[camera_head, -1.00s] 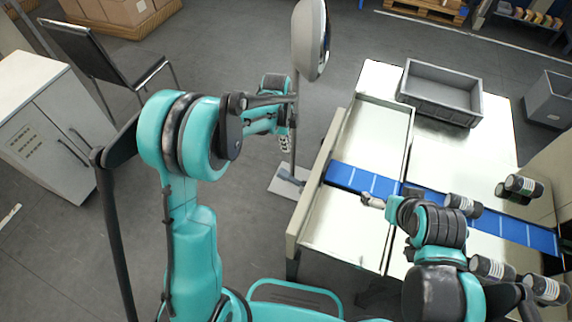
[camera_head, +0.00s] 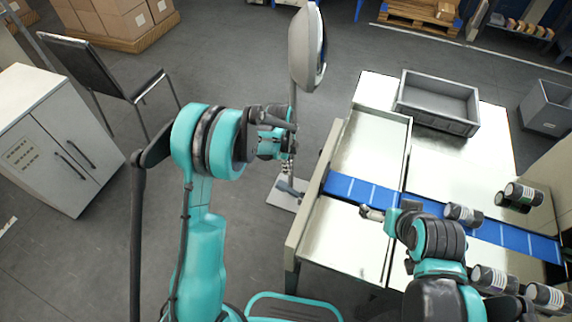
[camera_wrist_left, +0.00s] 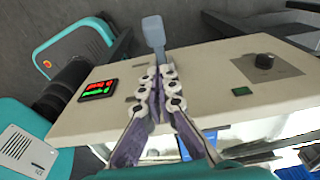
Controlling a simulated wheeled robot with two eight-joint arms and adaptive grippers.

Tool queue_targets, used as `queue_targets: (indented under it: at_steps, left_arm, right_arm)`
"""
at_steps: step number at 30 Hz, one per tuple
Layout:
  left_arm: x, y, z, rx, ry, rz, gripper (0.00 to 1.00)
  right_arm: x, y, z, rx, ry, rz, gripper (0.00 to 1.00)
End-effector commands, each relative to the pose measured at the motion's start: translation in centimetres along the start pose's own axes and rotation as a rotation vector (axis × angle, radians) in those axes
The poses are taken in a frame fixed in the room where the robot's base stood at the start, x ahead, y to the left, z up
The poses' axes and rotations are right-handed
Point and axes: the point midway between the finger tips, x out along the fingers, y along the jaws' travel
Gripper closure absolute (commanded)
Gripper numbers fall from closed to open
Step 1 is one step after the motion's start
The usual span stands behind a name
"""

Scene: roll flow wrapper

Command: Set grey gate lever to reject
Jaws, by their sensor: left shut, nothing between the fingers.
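The grey gate lever (camera_wrist_left: 153,32) is a blue-grey paddle on a thin shaft in the left wrist view. It sticks out past the edge of the beige panel (camera_wrist_left: 215,75), leaning slightly left in the picture. Its lower end is hidden by my fingertips. In the head view a small blue-grey part (camera_head: 290,189), likely the lever, shows left of the machine. My left gripper (camera_wrist_left: 157,75) is shut and empty, its tips right at the lever's shaft; whether they touch I cannot tell. It also shows in the head view (camera_head: 287,165). My right gripper (camera_head: 372,213) is near the blue belt.
The panel carries a red and green display (camera_wrist_left: 97,90), a black knob (camera_wrist_left: 264,61) and a green button (camera_wrist_left: 242,91). A round mirror-like head (camera_head: 308,45) on a pole stands by the machine. A grey crate (camera_head: 438,100) and several dark jars (camera_head: 463,214) lie right.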

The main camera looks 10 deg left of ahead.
Motion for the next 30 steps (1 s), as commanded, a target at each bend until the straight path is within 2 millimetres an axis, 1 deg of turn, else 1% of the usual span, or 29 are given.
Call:
queue_targets:
  at_steps: [1,6,9,12,18,30]
  left_arm:
    - [1.5,-0.1,0.0,0.001,0.0,0.0,1.0]
    - [4.9,0.0,0.0,0.001,0.0,0.0,1.0]
    - [6.1,0.0,1.0,-0.002,0.0,0.0,1.0]
    - [7.0,0.0,1.6,-0.001,0.0,0.0,1.0]
    - [7.7,0.0,2.0,0.0,0.0,0.0,1.0]
    - [7.8,-0.2,2.1,-0.001,0.006,0.0,1.0]
  right_arm:
    - [0.5,0.0,0.3,0.0,0.0,0.0,0.0]
    - [1.2,0.0,0.9,0.0,0.0,0.0,0.0]
    - [1.6,0.0,1.1,0.0,0.0,0.0,0.0]
    - [1.8,0.0,1.3,0.0,0.0,0.0,0.0]
    - [1.9,0.0,1.4,0.0,0.0,0.0,0.0]
    - [2.0,0.0,1.4,0.0,0.0,0.0,0.0]
